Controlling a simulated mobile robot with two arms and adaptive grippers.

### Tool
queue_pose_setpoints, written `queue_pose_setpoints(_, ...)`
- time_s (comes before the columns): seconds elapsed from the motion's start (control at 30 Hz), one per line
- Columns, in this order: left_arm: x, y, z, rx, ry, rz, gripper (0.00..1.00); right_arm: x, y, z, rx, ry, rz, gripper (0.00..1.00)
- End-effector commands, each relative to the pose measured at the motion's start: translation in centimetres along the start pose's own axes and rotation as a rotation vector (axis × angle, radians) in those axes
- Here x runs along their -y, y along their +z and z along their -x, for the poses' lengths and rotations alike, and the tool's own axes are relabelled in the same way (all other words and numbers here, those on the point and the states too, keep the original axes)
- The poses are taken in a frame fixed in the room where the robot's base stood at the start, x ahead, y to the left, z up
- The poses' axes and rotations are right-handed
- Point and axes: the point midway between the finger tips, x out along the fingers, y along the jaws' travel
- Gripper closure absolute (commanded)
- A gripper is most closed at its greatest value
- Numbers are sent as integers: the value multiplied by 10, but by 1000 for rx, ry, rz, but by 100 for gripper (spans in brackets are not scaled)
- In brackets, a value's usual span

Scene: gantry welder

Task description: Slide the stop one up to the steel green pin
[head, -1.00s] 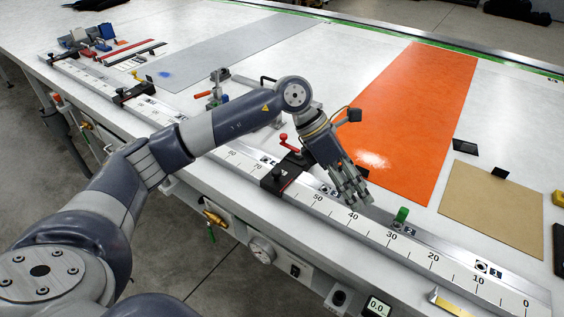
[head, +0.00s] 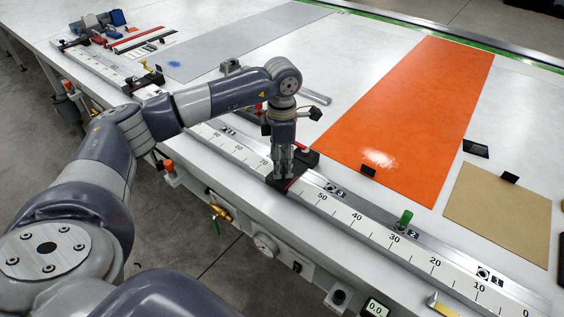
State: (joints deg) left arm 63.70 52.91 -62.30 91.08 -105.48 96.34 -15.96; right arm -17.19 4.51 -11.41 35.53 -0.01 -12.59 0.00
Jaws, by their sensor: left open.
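A black stop (head: 305,159) with red parts sits across the ruled rail (head: 345,212), just left of the 50 mark. My left gripper (head: 283,179) is open and points straight down over the front part of this stop. Its fingers hide part of the stop, and I cannot tell whether they touch it. The green pin (head: 405,218) stands upright on the rail near the 30 mark, to the right of the stop and apart from it. My right gripper is not in view.
Another black stop (head: 143,82) with a yellow lever sits farther left on the rail. An orange sheet (head: 420,110) and a tan sheet (head: 500,210) lie behind the rail. The rail between the near stop and the green pin looks clear.

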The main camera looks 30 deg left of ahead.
Motion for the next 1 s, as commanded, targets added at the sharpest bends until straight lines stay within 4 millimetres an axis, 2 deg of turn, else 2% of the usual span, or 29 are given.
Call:
queue_pose_setpoints(0.2,0,0,-19,1,0,0,56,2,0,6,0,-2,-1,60)
queue_pose_setpoints(0.5,0,1,-22,2,0,-1,56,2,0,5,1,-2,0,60)
queue_pose_setpoints(0.7,0,1,-21,2,0,-1,100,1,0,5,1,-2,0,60)
queue_pose_setpoints(1.0,-1,0,-22,3,1,-1,100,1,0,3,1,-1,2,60)
